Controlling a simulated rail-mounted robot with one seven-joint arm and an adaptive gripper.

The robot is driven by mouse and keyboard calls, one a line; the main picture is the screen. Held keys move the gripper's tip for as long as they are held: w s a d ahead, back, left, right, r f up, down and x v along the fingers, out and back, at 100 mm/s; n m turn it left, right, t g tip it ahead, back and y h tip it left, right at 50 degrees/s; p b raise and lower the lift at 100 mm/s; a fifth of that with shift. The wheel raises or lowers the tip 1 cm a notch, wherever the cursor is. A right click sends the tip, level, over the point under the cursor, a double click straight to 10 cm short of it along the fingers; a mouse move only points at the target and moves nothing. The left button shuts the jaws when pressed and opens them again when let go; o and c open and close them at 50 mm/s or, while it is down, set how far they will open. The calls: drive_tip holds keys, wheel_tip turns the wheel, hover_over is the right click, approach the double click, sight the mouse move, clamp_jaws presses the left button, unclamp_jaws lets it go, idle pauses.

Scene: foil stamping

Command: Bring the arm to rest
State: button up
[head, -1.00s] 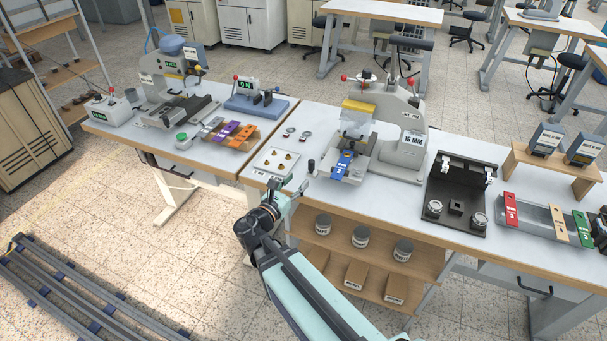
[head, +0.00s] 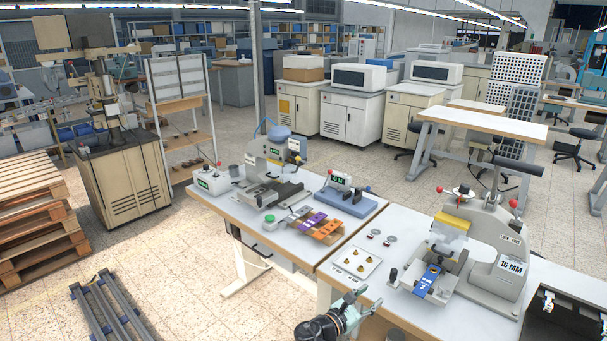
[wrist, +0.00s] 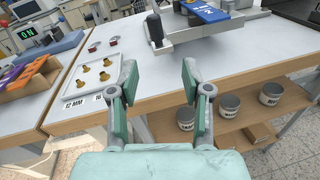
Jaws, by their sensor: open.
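My gripper (head: 352,312) is at the bottom of the head view, by the front edge of the right-hand workbench (head: 400,318). In the wrist view my gripper (wrist: 158,88) shows two green-and-grey fingers spread apart with nothing between them. The fingers are in front of the bench edge, beside a white tray (wrist: 70,85) with several brass pieces. Most of my arm is out of the head view.
A press marked 16 MM (head: 490,260) holds a blue tag (head: 428,278). The left bench carries another press (head: 268,170) and purple and orange tags (head: 318,225). Tins (wrist: 228,105) stand on the shelf below the bench.

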drive_tip(key=s+f+m+g+y, duration=0.3)
drive_tip(key=s+f+m+g, duration=0.3)
drive_tip(key=f, duration=0.6)
drive_tip(key=s+f+m+g+y, duration=0.3)
drive_tip(key=s+f+m, duration=0.45)
drive_tip(key=f, duration=0.45)
drive_tip(key=s+a+f+m+g+y, duration=0.1)
drive_tip(key=s+f+m+g+y, duration=0.1)
drive_tip(key=s+f, duration=0.3)
drive_tip(key=s+a+f+m+g+y, duration=0.2)
drive_tip(key=s+f+m+g+y, duration=0.1)
drive_tip(key=s, duration=1)
drive_tip(key=s+a+f+m+g+y, duration=0.2)
drive_tip(key=s+f+m, duration=0.3)
drive_tip(key=s+f, duration=0.3)
drive_tip(key=shift+s+g+y, duration=0.6)
drive_tip(key=shift+s, duration=0.1)
